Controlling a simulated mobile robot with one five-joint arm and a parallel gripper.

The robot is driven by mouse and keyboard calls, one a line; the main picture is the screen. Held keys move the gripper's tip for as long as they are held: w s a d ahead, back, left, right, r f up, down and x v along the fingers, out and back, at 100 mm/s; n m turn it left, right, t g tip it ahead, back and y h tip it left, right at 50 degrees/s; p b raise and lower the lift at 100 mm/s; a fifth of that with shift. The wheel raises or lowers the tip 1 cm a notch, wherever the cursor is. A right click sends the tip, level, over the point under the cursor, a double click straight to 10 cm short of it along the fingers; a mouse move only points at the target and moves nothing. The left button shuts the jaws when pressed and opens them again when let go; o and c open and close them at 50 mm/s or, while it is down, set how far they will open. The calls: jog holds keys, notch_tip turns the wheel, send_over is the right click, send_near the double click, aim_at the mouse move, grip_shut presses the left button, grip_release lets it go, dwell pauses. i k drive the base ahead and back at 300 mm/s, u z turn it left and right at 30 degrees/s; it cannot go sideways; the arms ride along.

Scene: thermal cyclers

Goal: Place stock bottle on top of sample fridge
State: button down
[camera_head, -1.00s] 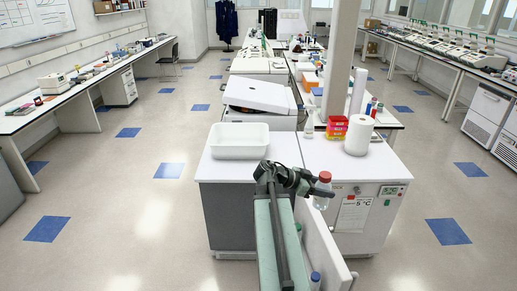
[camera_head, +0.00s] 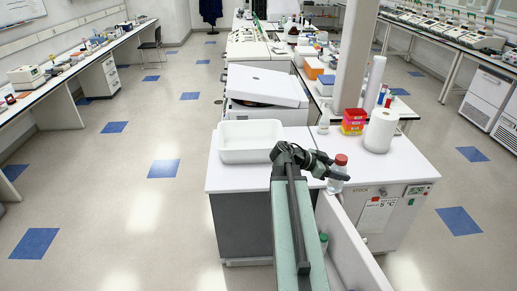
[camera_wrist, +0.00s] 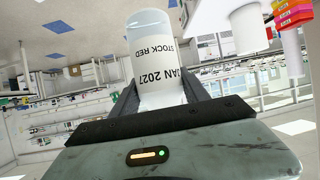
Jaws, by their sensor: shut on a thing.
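The stock bottle is clear with a red cap (camera_head: 340,160) and a white label reading "STOCK RED JAN 2027" (camera_wrist: 185,60). My gripper (camera_head: 326,172) is shut on it; the fingers clasp its sides in the wrist view (camera_wrist: 160,90). The bottle looks roughly upright. The sample fridge (camera_head: 400,205) is the white unit with a 5 °C sign and a small display, at right of centre. Its flat white top (camera_head: 405,165) lies just beyond the bottle. In the head view the bottle overlaps the top's front left edge; its height above the top is unclear.
On the worktop, a white tray (camera_head: 250,155) stands at left, a paper roll (camera_head: 380,131) and stacked coloured boxes (camera_head: 353,122) at the back right. A pillar (camera_head: 352,60) rises behind. The fridge top's front right is clear. A white-lidded machine (camera_head: 265,88) stands behind the tray.

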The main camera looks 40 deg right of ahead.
aim_at(267, 172)
jog(key=u, duration=0.35)
jog(key=i, duration=0.8)
jog(key=u, duration=0.6)
jog(key=k, duration=0.85)
jog(key=u, duration=0.2)
jog(key=i, duration=0.85)
jog(key=z, duration=0.05)
